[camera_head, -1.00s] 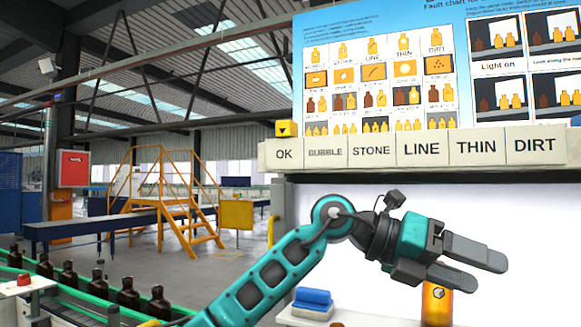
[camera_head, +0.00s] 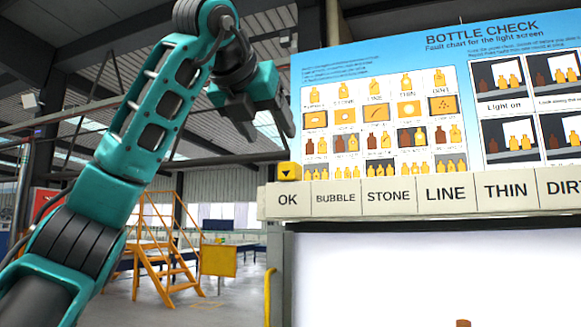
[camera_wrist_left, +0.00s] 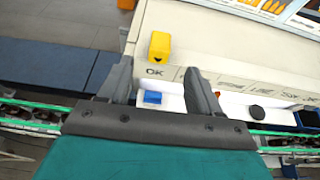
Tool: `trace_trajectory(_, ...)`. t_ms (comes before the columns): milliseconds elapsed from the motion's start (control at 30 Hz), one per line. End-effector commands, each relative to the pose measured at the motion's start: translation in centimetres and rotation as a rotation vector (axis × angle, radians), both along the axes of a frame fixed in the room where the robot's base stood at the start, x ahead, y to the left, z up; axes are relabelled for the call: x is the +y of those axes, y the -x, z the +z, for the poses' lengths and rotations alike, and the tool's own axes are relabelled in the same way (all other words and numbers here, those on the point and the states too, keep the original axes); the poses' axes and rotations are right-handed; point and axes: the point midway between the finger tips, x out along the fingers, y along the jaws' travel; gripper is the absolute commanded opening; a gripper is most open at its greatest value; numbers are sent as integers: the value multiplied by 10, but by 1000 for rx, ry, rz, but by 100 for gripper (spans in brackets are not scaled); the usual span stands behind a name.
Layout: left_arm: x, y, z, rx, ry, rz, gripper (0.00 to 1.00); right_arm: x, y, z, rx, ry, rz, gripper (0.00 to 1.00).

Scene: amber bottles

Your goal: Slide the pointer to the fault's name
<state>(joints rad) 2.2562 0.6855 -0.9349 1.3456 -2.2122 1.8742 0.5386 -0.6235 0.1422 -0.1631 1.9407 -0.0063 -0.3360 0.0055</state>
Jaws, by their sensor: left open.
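The yellow pointer (camera_head: 289,172), a small block with a black down-arrow, sits on the label rail (camera_head: 330,212) above the OK label (camera_head: 287,200). To its right come BUBBLE, STONE, LINE, THIN and DIRT. My left gripper (camera_head: 268,128) is open and empty, above and left of the pointer in the head view. The left wrist view shows the pointer (camera_wrist_left: 159,46) beyond the spread fingers (camera_wrist_left: 158,68), roughly between their tips and apart from them. Only the reddish-brown top of a bottle (camera_head: 463,323) shows before the light screen. My right gripper is not in view.
The fault chart (camera_head: 400,110) stands behind the rail. The white light screen (camera_head: 420,270) is below it. A blue block (camera_wrist_left: 152,97) and a dark round thing (camera_wrist_left: 257,112) lie below the rail in the wrist view. A green-edged conveyor (camera_wrist_left: 40,106) runs there too.

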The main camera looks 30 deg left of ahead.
Motion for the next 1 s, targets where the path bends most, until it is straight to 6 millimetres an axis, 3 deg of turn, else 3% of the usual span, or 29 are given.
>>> trace_trajectory(500,21,-90,-39,6,0,-3,64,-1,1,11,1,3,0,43)
trace_trajectory(700,25,-105,-45,3,0,-4,64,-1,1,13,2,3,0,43)
trace_trajectory(1000,25,-107,-46,2,-1,-4,64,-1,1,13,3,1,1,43)
